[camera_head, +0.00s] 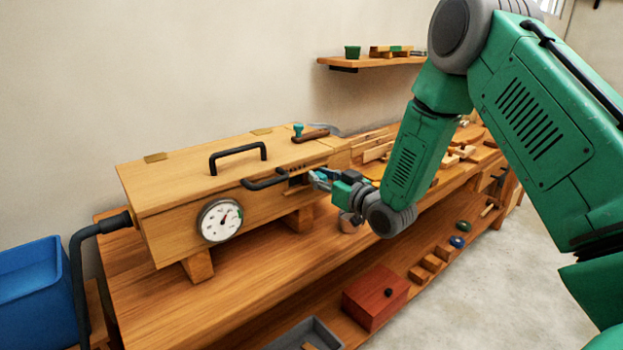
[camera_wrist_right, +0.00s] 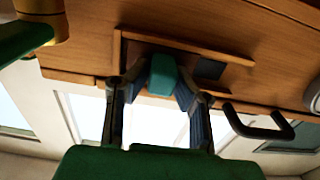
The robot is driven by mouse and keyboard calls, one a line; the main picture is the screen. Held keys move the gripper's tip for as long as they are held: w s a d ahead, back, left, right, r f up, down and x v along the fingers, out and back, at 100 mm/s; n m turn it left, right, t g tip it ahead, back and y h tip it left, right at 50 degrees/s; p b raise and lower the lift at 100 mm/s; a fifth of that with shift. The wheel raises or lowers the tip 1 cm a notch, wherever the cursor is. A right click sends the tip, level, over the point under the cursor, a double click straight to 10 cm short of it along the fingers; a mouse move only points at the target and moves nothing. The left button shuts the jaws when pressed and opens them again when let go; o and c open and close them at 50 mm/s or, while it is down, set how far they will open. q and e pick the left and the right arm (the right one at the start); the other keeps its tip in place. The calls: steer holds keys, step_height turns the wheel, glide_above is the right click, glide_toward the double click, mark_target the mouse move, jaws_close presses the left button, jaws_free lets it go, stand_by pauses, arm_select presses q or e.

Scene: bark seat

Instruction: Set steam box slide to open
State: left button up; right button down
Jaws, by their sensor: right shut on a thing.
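The steam box (camera_head: 175,190) is a long wooden box on the bench, with a round gauge (camera_head: 220,220) on its front. Its slide sits in a framed slot (camera_head: 297,178) near the right end of the front. My right gripper (camera_head: 318,178) is at that slot. In the wrist view its fingers (camera_wrist_right: 160,95) are shut on the teal knob (camera_wrist_right: 162,75) of the slide. A dark opening (camera_wrist_right: 208,68) shows in the slot to the right of the knob. The gripper hides part of the slide in the head view. My left gripper is not in view.
A black front handle (camera_head: 264,181) sits just left of the slot and also shows in the wrist view (camera_wrist_right: 258,128). A black lid handle (camera_head: 238,156) is on top. A red box (camera_head: 376,296) stands on the lower shelf. A blue bin (camera_head: 35,295) is at left.

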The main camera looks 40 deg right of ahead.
steer(key=shift+s+d+f, duration=0.2)
steer(key=shift+d+f, duration=0.1)
steer(key=shift+f, duration=0.15)
steer(key=c, duration=1.4)
jaws_free()
steer(key=shift+d, duration=0.1)
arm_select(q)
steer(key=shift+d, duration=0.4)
arm_select(e)
steer(key=shift+w+d, duration=0.1)
steer(key=shift+d, duration=0.05)
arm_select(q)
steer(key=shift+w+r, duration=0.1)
arm_select(e)
steer(key=shift+r, duration=0.1)
steer(key=shift+s+a, duration=0.25)
steer(key=shift+s, duration=0.25)
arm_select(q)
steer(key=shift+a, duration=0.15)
arm_select(e)
steer(key=s+d, duration=0.1)
steer(key=s, duration=1)
steer(key=shift+d, duration=0.25)
